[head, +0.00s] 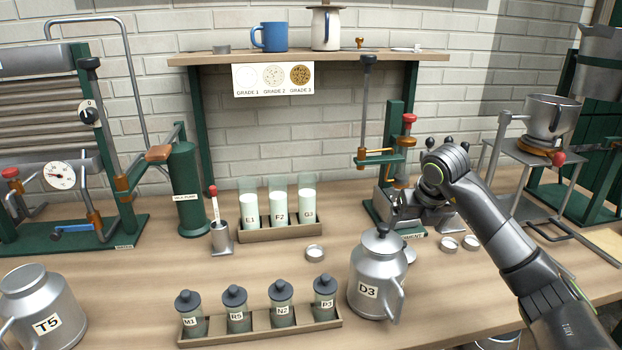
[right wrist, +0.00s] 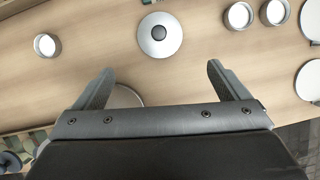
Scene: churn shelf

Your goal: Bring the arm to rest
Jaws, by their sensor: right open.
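My right arm reaches in from the lower right in the head view. Its gripper (head: 410,208) is over the back right of the table, in front of the green stand. In the right wrist view its two fingers (right wrist: 160,80) are spread apart with nothing between them, above the wooden table. A round grey metal piece with a dark centre (right wrist: 160,39) lies beyond the fingertips, apart from them. My left gripper is not in view.
Milk can D3 (head: 376,285) stands left of my forearm. Small round dishes (head: 449,243) lie close to the arm. A rack of labelled jars (head: 262,337) is at the front, can T5 (head: 42,310) at left. A raised pot (head: 549,115) stands at right.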

